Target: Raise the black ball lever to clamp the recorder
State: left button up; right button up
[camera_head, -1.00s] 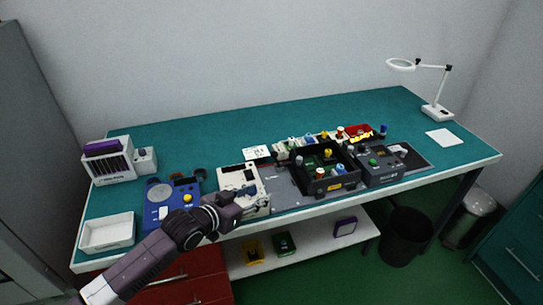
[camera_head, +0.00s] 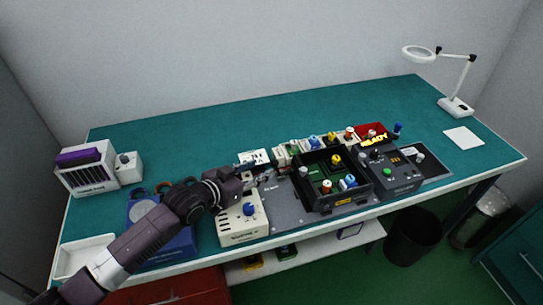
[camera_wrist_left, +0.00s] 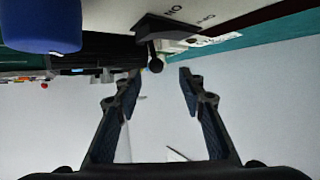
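The black ball lever (camera_wrist_left: 156,65) shows in the left wrist view as a small black ball on a thin stem, beside a dark block on a pale panel. My left gripper (camera_wrist_left: 160,78) is open, its two fingertips on either side of the ball with space around it; contact cannot be told. In the head view my left gripper (camera_head: 262,178) is over the back of the cream box (camera_head: 240,229) with a blue knob (camera_head: 249,209); the lever cannot be made out there. The blue knob (camera_wrist_left: 40,25) looms at the wrist view's upper left. I cannot tell which thing is the recorder.
A black open bin (camera_head: 341,201) with coloured knobs and a dark panel box with a lit READY sign (camera_head: 374,141) stand to the right. A blue device (camera_head: 180,249) lies under my left arm. A white tray (camera_head: 84,257) is at left. The back of the teal table (camera_head: 220,125) is clear.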

aim_at(272, 164)
pick_arm(q)
jog(key=x, duration=0.4)
jog(key=shift+s+d+r+p, duration=0.15)
jog(key=shift+d+p, duration=0.25)
jog(key=shift+d, duration=0.1)
jog(key=shift+x, duration=1.1)
jog(key=shift+a, duration=0.1)
jog(key=shift+c, duration=1.1)
jog(key=c, duration=0.5)
grip_shut()
pick_arm(e)
jog(key=s, duration=0.1)
jog(key=s+r, duration=0.1)
jog(key=s, duration=0.1)
jog(key=shift+d, duration=0.1)
